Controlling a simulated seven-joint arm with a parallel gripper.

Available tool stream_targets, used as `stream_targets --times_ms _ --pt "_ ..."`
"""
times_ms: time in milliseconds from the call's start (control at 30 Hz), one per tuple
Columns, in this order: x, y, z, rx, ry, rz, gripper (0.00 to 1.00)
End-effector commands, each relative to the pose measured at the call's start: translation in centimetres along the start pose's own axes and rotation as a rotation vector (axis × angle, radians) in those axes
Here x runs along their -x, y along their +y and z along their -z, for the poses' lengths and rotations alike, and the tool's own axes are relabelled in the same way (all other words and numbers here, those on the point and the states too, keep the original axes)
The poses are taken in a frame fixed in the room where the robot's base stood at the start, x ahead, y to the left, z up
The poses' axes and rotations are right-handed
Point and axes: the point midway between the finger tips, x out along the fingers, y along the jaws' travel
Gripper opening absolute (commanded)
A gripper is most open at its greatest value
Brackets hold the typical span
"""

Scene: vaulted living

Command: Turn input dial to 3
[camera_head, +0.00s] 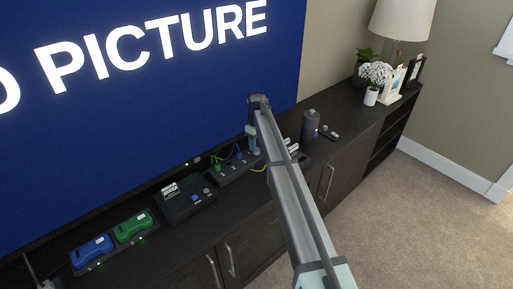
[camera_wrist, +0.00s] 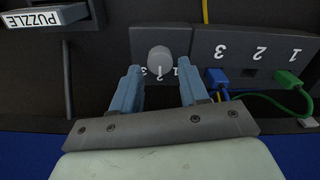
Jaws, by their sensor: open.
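The input dial (camera_wrist: 158,59) is a round grey knob on a dark switch box (camera_wrist: 141,39), seen upside down in the wrist view. Small white digits stand along its lower side in the picture, partly hidden, and I cannot tell for sure which one it points to. My gripper (camera_wrist: 160,76) is open, its two blue fingers on either side of the knob's lower edge, with gaps and no clear contact. In the head view, my gripper (camera_head: 252,141) is over the switch box (camera_head: 228,172), and my arm hides the dial.
A socket panel (camera_wrist: 252,48) numbered 1, 2, 3 holds a blue plug (camera_wrist: 217,78) and a green plug (camera_wrist: 289,79). A console (camera_head: 186,205) and blue and green controllers (camera_head: 92,250) (camera_head: 135,226) stand left. A speaker (camera_head: 310,124) stands right. The TV (camera_head: 150,110) rises behind.

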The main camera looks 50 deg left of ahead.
Motion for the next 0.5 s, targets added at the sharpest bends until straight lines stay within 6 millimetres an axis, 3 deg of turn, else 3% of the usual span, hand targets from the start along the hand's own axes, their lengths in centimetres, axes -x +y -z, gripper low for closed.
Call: stream_targets --times_ms 200,500 --pt "-2.0 0.0 0.0 0.0 -0.001 0.001 0.44" --pt "-2.5 0.0 0.0 0.0 0.0 0.0 0.44"
